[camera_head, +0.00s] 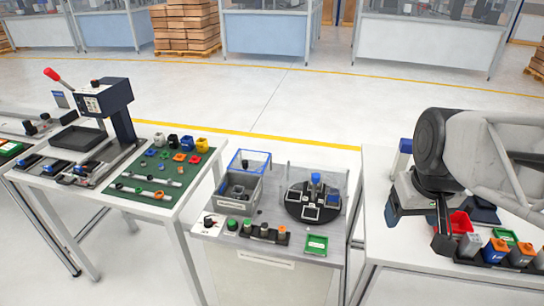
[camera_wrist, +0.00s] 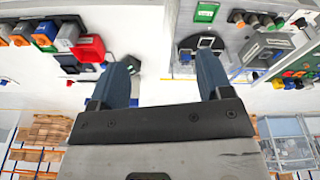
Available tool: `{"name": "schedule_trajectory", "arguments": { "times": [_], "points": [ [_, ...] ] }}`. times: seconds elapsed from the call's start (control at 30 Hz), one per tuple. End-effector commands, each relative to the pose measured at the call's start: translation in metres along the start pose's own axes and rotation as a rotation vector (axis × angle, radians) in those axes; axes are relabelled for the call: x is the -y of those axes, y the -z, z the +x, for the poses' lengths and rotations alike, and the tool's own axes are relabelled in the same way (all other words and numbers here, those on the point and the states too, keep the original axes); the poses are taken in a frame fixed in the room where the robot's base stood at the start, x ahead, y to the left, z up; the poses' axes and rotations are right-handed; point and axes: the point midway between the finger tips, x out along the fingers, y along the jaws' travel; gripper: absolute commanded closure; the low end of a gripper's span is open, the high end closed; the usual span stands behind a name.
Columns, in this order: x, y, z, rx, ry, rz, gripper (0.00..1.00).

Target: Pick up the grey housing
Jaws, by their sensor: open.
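A grey block-like housing (camera_head: 470,246) stands in a dark holder on the right table, at the left end of a row. It also shows at upper left in the wrist view (camera_wrist: 68,36), between a blue housing (camera_wrist: 45,33) and a red bin (camera_wrist: 91,48). My gripper (camera_wrist: 160,65) is open, with nothing between its two blue fingers. In the wrist view the grey housing lies to the left of the fingers, apart from them. In the head view my arm covers part of the right table.
Blue (camera_head: 494,250) and orange-topped (camera_head: 522,255) housings stand close beside the grey one. The red bin also shows behind it in the head view (camera_head: 460,224). The middle table holds a grey crate (camera_head: 240,206) and a black round fixture (camera_head: 296,208). Gaps separate the tables.

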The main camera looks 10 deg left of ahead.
Motion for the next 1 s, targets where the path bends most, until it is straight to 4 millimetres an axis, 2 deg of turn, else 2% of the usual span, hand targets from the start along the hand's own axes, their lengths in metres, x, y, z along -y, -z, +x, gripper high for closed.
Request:
{"name": "schedule_trajectory", "arguments": {
  "times": [0.1, 0.57, 1.0],
  "points": [
    [0.011, 0.029, 0.006, 0.013, 0.009, -0.082, 0.28],
    [0.066, 0.134, 0.04, 0.05, 0.043, -0.389, 0.28],
    [0.144, 0.22, 0.094, 0.082, 0.076, -0.683, 0.28]
  ]
}}
